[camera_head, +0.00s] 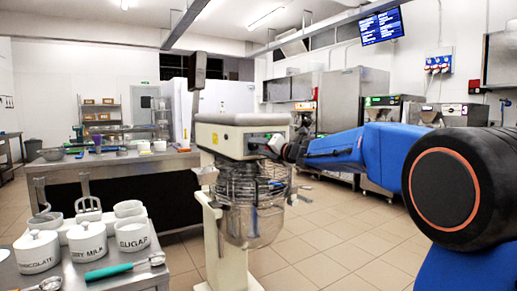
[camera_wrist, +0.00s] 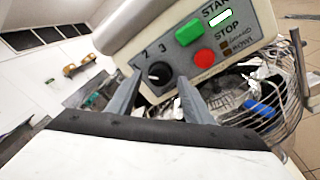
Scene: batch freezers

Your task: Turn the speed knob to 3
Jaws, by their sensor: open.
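The black speed knob (camera_wrist: 159,73) is on the grey front panel (camera_wrist: 240,42) of the mixer, with the numerals 2 and 3 visible above it. A small pale mark shows on the knob, but I cannot tell clearly which number it points to. My gripper (camera_wrist: 160,80) is open, with one finger on each side of the knob; I cannot tell whether they touch it. In the head view, my gripper (camera_head: 277,147) is at the front of the mixer head (camera_head: 232,140), where it hides the knob.
A green START button (camera_wrist: 189,32) and a red STOP button (camera_wrist: 204,58) sit right of the knob. A wire guard and bowl (camera_head: 250,205) hang below the mixer head. A counter with labelled white tubs (camera_head: 88,242) stands at front left. Open tiled floor lies right.

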